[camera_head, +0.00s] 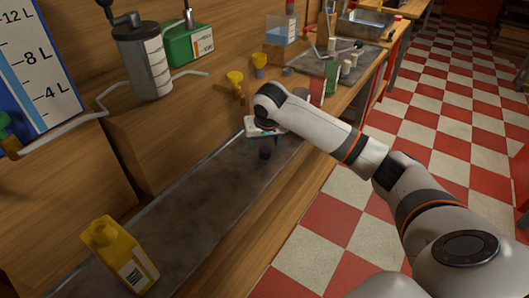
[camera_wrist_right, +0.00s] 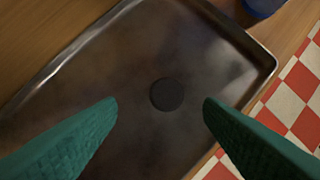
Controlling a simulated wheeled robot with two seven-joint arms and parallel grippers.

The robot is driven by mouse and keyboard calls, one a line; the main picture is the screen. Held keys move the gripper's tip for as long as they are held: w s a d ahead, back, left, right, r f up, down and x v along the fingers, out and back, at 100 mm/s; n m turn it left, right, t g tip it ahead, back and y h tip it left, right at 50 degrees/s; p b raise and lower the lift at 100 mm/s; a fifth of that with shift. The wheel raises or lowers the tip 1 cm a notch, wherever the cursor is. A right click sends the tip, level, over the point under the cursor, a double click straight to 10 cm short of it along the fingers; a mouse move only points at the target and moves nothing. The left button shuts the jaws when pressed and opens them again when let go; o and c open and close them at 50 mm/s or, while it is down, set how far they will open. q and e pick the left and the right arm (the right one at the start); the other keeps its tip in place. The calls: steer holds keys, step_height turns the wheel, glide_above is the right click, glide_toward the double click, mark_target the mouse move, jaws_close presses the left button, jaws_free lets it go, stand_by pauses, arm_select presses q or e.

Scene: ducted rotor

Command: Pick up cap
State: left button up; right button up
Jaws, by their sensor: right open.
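A small black round cap (camera_head: 265,155) sits on the dark metal tray (camera_head: 190,220), near its far end. In the right wrist view the cap (camera_wrist_right: 167,94) lies flat on the tray floor, close to one corner of the rim. My right gripper (camera_head: 264,142) is above the cap in the head view, pointing down. Its two green fingers are wide apart in the right wrist view, with the cap showing between and slightly beyond the fingertips (camera_wrist_right: 160,104). Nothing is held. My left gripper is out of view.
A yellow bottle (camera_head: 122,258) stands at the tray's near end. A blue object (camera_wrist_right: 262,7) is beyond the tray rim. The tray's middle is clear.

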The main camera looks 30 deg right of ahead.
mark_target(265, 149)
steer(key=x, duration=0.4)
steer(key=shift+s+d+f, duration=0.15)
steer(key=shift+d, duration=0.3)
steer(key=shift+w+d+f, duration=0.1)
steer(key=shift+w+f, duration=0.15)
steer(key=shift+f, duration=0.25)
steer(key=shift+c, duration=1.1)
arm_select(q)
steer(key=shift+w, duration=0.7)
arm_select(e)
steer(key=c, duration=0.8)
